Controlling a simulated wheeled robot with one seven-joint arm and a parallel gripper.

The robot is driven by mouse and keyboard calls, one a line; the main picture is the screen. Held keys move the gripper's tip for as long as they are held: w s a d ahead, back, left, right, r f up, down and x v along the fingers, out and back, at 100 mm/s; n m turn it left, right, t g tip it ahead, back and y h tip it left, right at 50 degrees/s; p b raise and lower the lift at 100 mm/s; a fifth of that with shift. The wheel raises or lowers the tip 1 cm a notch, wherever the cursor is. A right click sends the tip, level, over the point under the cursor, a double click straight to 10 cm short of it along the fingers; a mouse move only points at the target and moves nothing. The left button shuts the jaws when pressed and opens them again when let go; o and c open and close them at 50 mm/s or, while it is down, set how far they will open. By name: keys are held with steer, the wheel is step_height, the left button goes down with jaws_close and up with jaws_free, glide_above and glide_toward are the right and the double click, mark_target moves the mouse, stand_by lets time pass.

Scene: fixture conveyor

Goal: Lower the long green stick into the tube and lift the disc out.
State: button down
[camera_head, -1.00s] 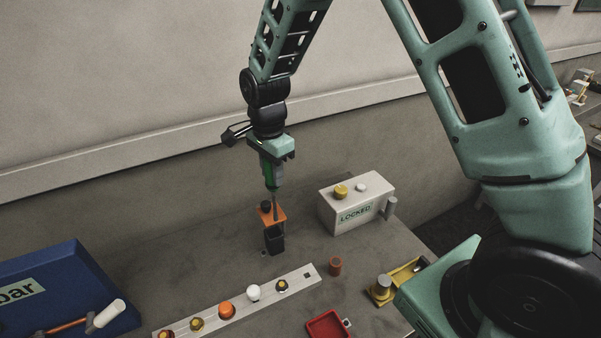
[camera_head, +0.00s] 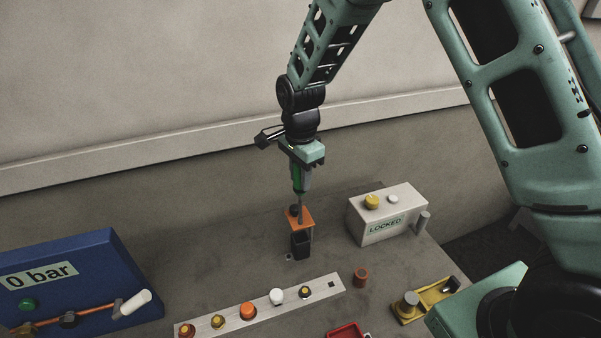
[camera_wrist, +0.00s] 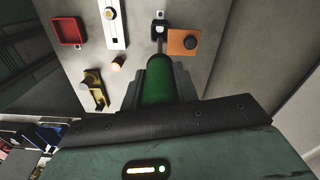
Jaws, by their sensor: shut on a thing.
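My gripper (camera_head: 301,172) is shut on the green stick (camera_head: 299,184), which points down with a thin grey rod below its green handle. In the wrist view the green handle (camera_wrist: 158,82) fills the space between the jaws. The black square tube (camera_head: 301,246) stands on the table below. The rod's lower end is at or just over the tube's mouth (camera_wrist: 159,29); I cannot tell whether it is inside. An orange plate (camera_head: 306,216) with a black knob is beside the tube's top. I cannot make out the disc.
A white box marked LOCKED (camera_head: 387,222) stands to the right. A pale strip with several knobs (camera_head: 325,287) lies in front. Nearby are a small brown cylinder (camera_head: 361,278), a yellow fixture (camera_head: 436,292) and a red tray (camera_head: 345,330). A blue "0 bar" panel (camera_head: 85,265) is at left.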

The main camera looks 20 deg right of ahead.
mark_target(300, 194)
steer(key=shift+f+b, duration=1.4)
steer(key=shift+f, duration=1.65)
steer(key=shift+f+b, duration=1.7)
steer(key=shift+f, duration=1.35)
steer(key=shift+r+p, duration=0.65)
steer(key=shift+r, duration=0.45)
